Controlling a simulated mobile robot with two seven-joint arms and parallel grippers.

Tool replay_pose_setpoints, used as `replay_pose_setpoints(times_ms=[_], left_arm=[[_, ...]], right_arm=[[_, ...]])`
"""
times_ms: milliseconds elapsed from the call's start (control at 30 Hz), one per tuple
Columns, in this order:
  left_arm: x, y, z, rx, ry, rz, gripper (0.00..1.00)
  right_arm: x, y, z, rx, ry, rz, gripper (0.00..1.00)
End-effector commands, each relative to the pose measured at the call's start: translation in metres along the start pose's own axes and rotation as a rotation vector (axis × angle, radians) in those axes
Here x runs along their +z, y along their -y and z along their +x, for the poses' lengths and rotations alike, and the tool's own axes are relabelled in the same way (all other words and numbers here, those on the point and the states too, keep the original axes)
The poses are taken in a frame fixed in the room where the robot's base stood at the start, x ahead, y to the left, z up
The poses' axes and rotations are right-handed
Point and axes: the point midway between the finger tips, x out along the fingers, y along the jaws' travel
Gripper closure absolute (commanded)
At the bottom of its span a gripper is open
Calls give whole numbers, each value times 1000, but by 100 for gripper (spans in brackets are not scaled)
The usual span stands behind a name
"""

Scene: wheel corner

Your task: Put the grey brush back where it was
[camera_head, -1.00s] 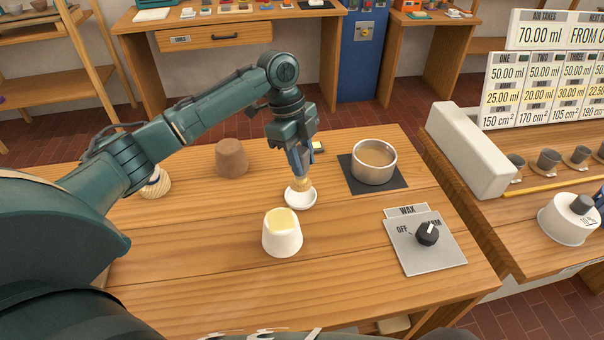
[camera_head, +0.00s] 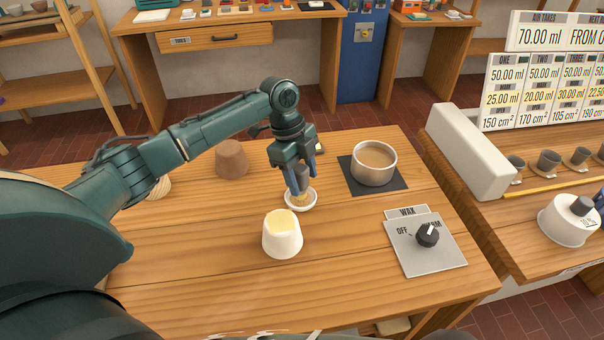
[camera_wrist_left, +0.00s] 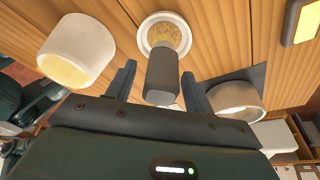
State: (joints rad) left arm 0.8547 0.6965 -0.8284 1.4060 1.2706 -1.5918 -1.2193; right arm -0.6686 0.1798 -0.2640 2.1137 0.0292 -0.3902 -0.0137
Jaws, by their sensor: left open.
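The grey brush (camera_head: 303,180) stands upright, bristles down, in a small white dish (camera_head: 301,208) on the wooden table. In the left wrist view the brush's grey handle (camera_wrist_left: 162,78) points towards my palm, and its tan bristles sit inside the round white dish (camera_wrist_left: 143,45). My left gripper (camera_head: 304,178) is open, with one finger on each side of the handle. In the left wrist view gaps show between the handle and both fingers of the left gripper (camera_wrist_left: 158,84). My right gripper is not in view.
A white cup with yellowish contents (camera_head: 283,238) stands just in front of the dish. A pot (camera_head: 374,168) on a dark pad stands to the right, near the wax control plate (camera_head: 437,255). A brown cup-shaped block (camera_head: 232,160) is behind left. The front left table is clear.

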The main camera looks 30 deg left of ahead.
Motion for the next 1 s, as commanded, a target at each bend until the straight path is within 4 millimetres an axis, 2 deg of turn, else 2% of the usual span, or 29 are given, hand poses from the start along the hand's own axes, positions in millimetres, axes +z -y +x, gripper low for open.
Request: replay_pose_setpoints(times_ms=[200, 333, 800, 1000], left_arm=[[0, 0, -1, 0, 0, 0, 48], [-1, 1, -12, -2, 0, 0, 48], [-1, 1, -104, -3, 0, -1, 48], [-1, 0, -121, 1, -1, -1, 48]], right_arm=[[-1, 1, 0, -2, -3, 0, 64], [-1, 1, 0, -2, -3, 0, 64], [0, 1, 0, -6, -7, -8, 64], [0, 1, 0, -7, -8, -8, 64]])
